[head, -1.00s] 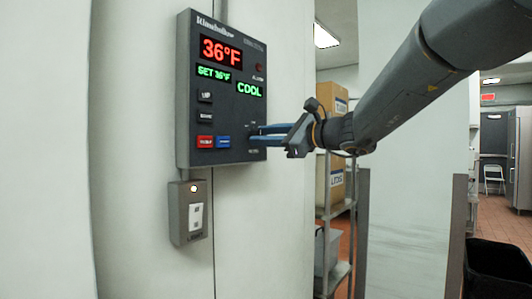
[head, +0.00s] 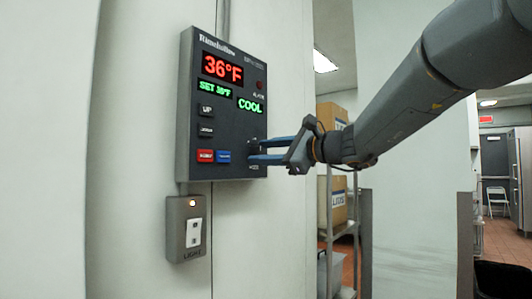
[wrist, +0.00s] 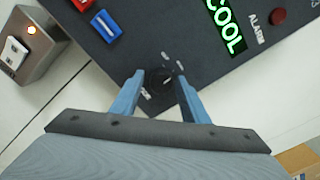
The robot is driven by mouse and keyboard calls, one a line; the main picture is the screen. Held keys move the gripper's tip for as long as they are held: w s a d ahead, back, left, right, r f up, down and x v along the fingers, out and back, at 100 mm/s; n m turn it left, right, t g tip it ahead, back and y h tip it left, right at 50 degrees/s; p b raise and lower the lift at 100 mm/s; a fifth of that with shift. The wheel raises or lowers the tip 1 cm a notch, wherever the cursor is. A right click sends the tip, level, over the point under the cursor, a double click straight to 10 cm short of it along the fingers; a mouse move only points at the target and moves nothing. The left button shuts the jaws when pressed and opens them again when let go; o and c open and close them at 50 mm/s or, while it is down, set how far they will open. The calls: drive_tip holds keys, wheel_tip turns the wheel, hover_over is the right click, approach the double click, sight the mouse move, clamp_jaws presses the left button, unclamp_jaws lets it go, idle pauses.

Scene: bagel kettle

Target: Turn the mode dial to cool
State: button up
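The dark control panel (head: 230,105) is mounted on the pale wall in the head view. Its green mode readout (head: 250,106) says COOL, and this also shows in the wrist view (wrist: 224,27). The small black mode dial (wrist: 159,79) is on the panel's lower right, near the edge. My gripper (head: 253,151) reaches it from the right, with its blue fingers at the panel. In the wrist view the fingers stand apart on either side of the dial, with gaps visible. The arm and fingers hide the dial in the head view.
A red button (head: 205,156) and a blue button (head: 224,156) are left of the dial. A grey switch box (head: 187,229) with a lit lamp is below the panel. A shelf with cartons (head: 339,202) stands behind my arm.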

drive_tip(key=shift+o, duration=0.3)
drive_tip(key=shift+d, duration=0.1)
drive_tip(key=shift+s+d, duration=0.15)
drive_tip(key=shift+d, duration=0.1)
drive_tip(key=b+v, duration=0.1)
drive_tip(key=v, duration=0.6)
drive_tip(key=shift+b, duration=0.3)
drive_tip(key=s+d+f+n+g+h+p, duration=0.1)
drive_tip(key=s+f+n+g+h, duration=0.15)
drive_tip(key=f, duration=0.75)
drive_tip(key=s+d+f+n+g+h, duration=0.15)
drive_tip(key=s+f, duration=0.25)
drive_tip(key=f, duration=0.7)
drive_tip(key=s+f+n+g+h+p, duration=0.1)
drive_tip(key=s+f+n+g+h, duration=0.15)
drive_tip(key=f, duration=0.75)
drive_tip(key=s+d+f+n+g+h, duration=0.2)
drive_tip(key=s+d+f+n+h, duration=0.2)
drive_tip(key=s+f, duration=0.5)
drive_tip(key=s+d+f+n+g+h+p, duration=0.1)
drive_tip(key=s+d+f+n+g+h, duration=0.1)
drive_tip(key=s+d+f+n, duration=0.4)
drive_tip(key=s+d+f+h, duration=0.1)
drive_tip(key=s+f, duration=0.2)
drive_tip(key=shift+s+d+f+h, duration=0.25)
drive_tip(key=shift+s+d+h, duration=0.05)
drive_tip(key=shift+s+h, duration=0.1)
